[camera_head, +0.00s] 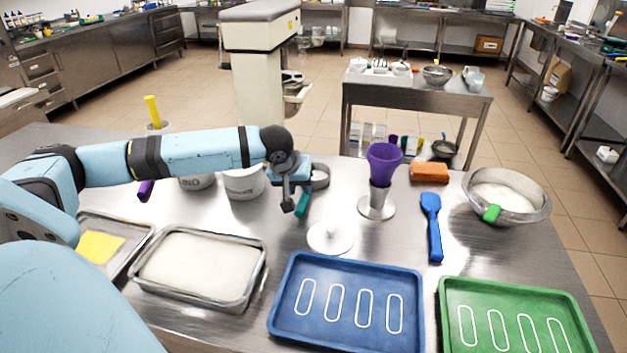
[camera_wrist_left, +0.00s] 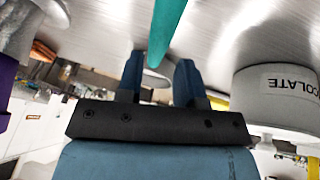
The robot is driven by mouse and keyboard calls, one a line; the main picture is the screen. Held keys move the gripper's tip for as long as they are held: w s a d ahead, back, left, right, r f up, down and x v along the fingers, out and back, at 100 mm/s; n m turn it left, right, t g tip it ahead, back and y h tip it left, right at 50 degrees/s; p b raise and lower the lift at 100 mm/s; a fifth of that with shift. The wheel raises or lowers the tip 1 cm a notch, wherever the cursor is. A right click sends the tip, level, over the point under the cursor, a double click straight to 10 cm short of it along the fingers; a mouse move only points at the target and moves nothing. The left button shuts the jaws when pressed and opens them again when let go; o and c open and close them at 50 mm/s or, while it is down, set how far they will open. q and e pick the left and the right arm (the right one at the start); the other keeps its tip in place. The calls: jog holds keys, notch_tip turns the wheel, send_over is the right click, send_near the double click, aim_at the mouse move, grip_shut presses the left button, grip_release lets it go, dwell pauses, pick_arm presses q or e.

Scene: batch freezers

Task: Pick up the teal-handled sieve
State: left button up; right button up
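The teal-handled sieve (camera_head: 320,176) lies on the steel table right of the white tubs. Its teal handle (camera_head: 302,204) points toward the front of the table. My left gripper (camera_head: 294,198) is at the handle, partly covering the sieve. In the left wrist view, the teal handle (camera_wrist_left: 168,28) reaches down from the top edge, and its tip lines up with the gap between the two fingers (camera_wrist_left: 158,82). The fingers are apart, with clear space beside the handle. I cannot tell whether either finger touches it. My right gripper is not in view.
A white lid (camera_head: 330,238) lies in front. A tub marked chocolate (camera_wrist_left: 282,92) is close by. Blue (camera_head: 350,343) and green trays (camera_head: 510,287) and a green-handled bowl (camera_head: 535,211) fill the front and right.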

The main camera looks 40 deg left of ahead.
pick_arm(q)
jog(key=x, duration=0.4)
jog(key=shift+w+f, duration=0.1)
jog(key=shift+w, duration=0.15)
grip_shut()
